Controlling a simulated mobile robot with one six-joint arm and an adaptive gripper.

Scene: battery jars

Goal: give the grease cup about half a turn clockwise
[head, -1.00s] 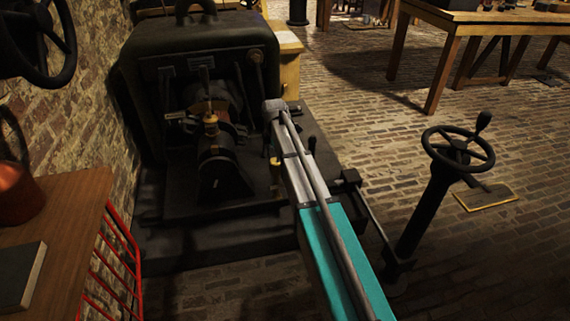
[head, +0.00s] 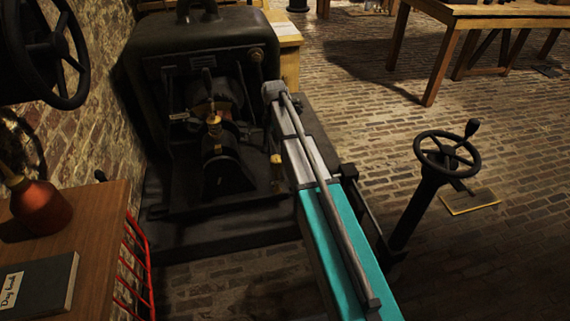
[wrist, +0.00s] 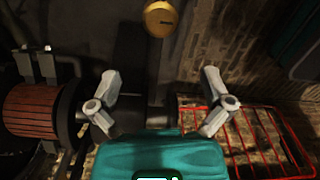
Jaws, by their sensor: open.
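The grease cup appears to be the small brass fitting (head: 214,121) on top of the dark bearing stand at the machine's front in the head view. In the wrist view a round brass cap (wrist: 160,18) shows at the top middle, beyond my fingertips. My gripper (wrist: 158,92) is open in the wrist view, its two grey fingers wide apart with nothing between them. The cap lies apart from both fingers. In the head view I cannot make out my gripper's fingers.
The copper-coloured drum (wrist: 35,108) is close on the left in the wrist view, and a red wire rack (wrist: 255,140) is on the right. In the head view a handwheel on a post (head: 447,153) stands right of my arm.

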